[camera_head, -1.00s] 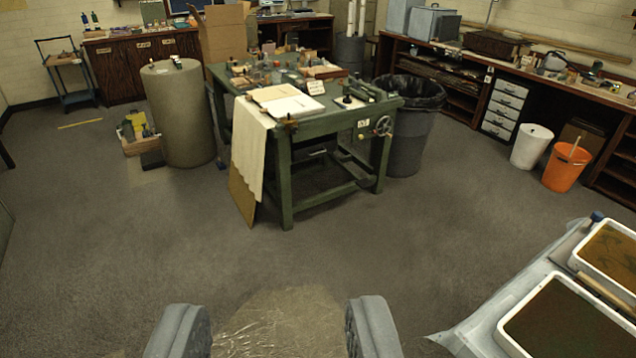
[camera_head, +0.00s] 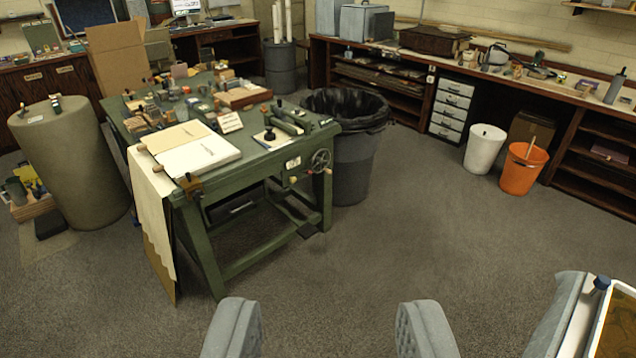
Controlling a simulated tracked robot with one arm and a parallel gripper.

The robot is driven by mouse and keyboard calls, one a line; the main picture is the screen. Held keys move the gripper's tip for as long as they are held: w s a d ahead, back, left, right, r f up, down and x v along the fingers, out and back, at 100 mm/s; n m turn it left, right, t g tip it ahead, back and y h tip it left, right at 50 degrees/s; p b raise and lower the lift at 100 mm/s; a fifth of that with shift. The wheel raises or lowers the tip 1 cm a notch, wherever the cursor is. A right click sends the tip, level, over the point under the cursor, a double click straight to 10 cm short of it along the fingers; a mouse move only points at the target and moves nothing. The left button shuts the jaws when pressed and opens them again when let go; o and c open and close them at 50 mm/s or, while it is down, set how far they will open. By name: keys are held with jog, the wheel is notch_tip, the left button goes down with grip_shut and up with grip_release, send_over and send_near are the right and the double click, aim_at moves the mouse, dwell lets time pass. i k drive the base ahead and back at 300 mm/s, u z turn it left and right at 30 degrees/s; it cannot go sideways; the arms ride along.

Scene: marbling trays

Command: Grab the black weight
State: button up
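A small dark piece (camera_head: 269,134), possibly the black weight, stands on a pale sheet near the right front of the green worktable (camera_head: 250,170); it is too small to be sure. A dark roller-like tool lies just behind it. My gripper (camera_head: 330,332) is open and empty, its two grey fingers wide apart at the bottom of the view. It is over the floor on the near side of the table, well short of the dark piece.
A black-lined bin (camera_head: 355,160) stands against the table's right side. A drum (camera_head: 70,160) is at left, a marbling tray (camera_head: 599,335) at lower right. Floor between is clear.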

aim_at(269, 136)
jog(key=u, duration=0.05)
jog(key=i, duration=1.7)
jog(key=u, duration=0.45)
jog(key=i, duration=1.65)
jog(key=u, duration=0.35)
